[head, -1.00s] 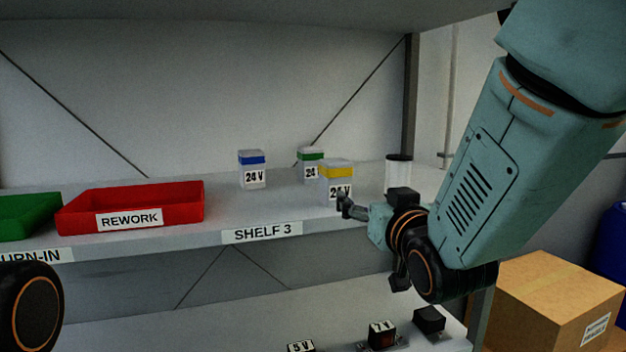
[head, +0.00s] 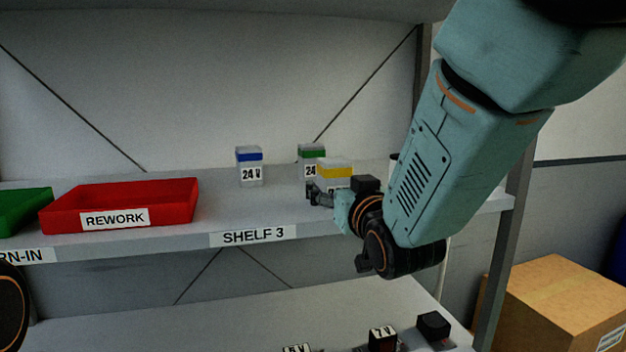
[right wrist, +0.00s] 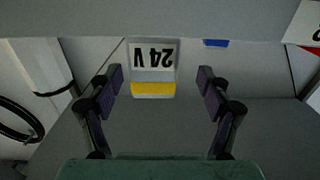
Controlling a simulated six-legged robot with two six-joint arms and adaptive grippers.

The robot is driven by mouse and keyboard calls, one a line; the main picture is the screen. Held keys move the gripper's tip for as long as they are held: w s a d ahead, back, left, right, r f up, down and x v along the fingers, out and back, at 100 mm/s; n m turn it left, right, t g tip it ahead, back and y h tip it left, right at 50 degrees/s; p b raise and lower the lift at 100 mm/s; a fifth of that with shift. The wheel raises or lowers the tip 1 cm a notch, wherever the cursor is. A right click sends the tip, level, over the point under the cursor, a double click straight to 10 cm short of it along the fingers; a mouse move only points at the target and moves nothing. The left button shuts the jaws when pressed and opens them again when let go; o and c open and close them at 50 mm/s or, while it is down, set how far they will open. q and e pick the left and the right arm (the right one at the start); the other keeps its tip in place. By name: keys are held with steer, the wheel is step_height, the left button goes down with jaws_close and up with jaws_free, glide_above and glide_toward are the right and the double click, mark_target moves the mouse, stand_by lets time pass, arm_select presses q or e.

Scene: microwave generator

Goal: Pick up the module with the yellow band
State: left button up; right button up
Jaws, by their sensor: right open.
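The module with the yellow band (head: 334,169) stands on shelf 3 (head: 270,207), in front of the module with the green band (head: 311,152). My left gripper is out of view.
A module with a blue band (head: 249,165) stands to the left on the same shelf. A red tray (head: 120,205) labelled REWORK and a green tray (head: 25,208) are farther left. A cardboard box (head: 555,300) is at lower right.

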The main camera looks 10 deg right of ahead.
mark_target(340, 181)
steer(key=w, duration=0.2)
steer(key=w+d+p, duration=0.1)
steer(key=w, duration=0.1)
steer(key=shift+w+r, duration=0.15)
steer(key=shift+w, duration=0.3)
steer(key=shift+w+a, duration=0.1)
steer(key=shift+a, duration=0.05)
steer(key=shift+s+a, duration=0.2)
steer(key=shift+a, duration=0.05)
steer(key=shift+s+r, duration=0.1)
steer(key=shift+s, duration=0.05)
steer(key=shift+c, duration=1)
steer(key=shift+d, duration=0.15)
steer(key=shift+c, duration=0.7)
steer(key=shift+d, duration=0.25)
steer(key=c, duration=0.3)
steer(key=shift+w+a+f, duration=0.15)
steer(key=shift+w+f, duration=0.05)
steer(key=shift+w, duration=0.05)
steer(key=c, duration=0.3)
steer(key=shift+s+a+r, duration=0.1)
steer(key=shift+s+a, duration=0.05)
steer(key=c, duration=0.3)
steer(key=shift+r, duration=0.1)
steer(key=shift+c, duration=0.9)
steer(key=shift+d, duration=0.2)
